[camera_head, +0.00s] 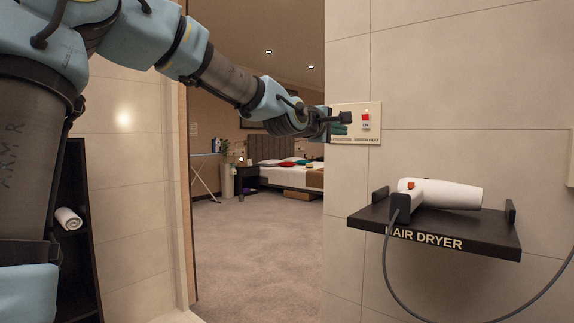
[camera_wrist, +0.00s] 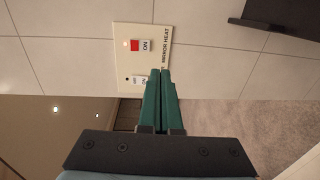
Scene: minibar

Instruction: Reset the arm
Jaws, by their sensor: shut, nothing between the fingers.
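My arm reaches from the left of the head view toward a wall switch panel. My gripper (camera_head: 345,124) is shut and empty, in front of the left part of the panel. In the wrist view my gripper's two green fingers (camera_wrist: 160,72) lie together, with their tips at the lower edge of the panel in the picture. The cream switch panel (camera_head: 371,109) has a red-and-white switch (camera_head: 366,119). The panel also shows in the wrist view (camera_wrist: 122,60), with the words "MIRROR HEAT". I cannot tell whether the fingertips touch it.
A white hair dryer (camera_head: 450,194) lies on a black wall shelf (camera_head: 490,243) right of the panel, its cord hanging below. A doorway opens onto a carpeted bedroom with a bed (camera_head: 290,176). A rolled towel (camera_head: 68,218) sits in a dark rack at left.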

